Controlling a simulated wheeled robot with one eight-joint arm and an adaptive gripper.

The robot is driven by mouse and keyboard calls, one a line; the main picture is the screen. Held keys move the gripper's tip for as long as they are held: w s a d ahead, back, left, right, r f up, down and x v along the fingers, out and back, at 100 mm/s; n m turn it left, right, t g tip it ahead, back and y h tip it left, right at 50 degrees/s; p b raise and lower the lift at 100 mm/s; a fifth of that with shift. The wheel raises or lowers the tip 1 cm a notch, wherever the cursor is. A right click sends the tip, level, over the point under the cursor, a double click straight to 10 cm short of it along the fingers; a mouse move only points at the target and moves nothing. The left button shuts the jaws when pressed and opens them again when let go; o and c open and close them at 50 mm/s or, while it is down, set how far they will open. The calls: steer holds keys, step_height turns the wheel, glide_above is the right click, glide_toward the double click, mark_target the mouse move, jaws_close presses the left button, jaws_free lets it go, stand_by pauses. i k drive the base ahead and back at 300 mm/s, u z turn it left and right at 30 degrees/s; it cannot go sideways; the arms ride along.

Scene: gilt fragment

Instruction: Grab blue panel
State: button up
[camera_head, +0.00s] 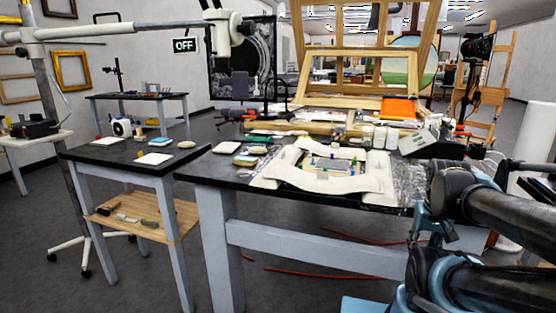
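My arm's dark and blue links fill the right side of the view, well apart from both pieces. I cannot make out my gripper's fingers in this view.
The main workbench (212,170) holds jars (380,137), an orange block (398,108) and a wooden frame (340,75). A pale stand arm (110,30) reaches in from the upper left. Red cables (330,273) lie on the floor. The floor between the tables is open.

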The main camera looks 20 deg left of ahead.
mark_target(246, 161)
steer(key=z, duration=0.15)
steer(key=k, duration=1.35)
steer(key=u, duration=0.8)
steer(key=i, duration=1)
steer(key=z, duration=0.05)
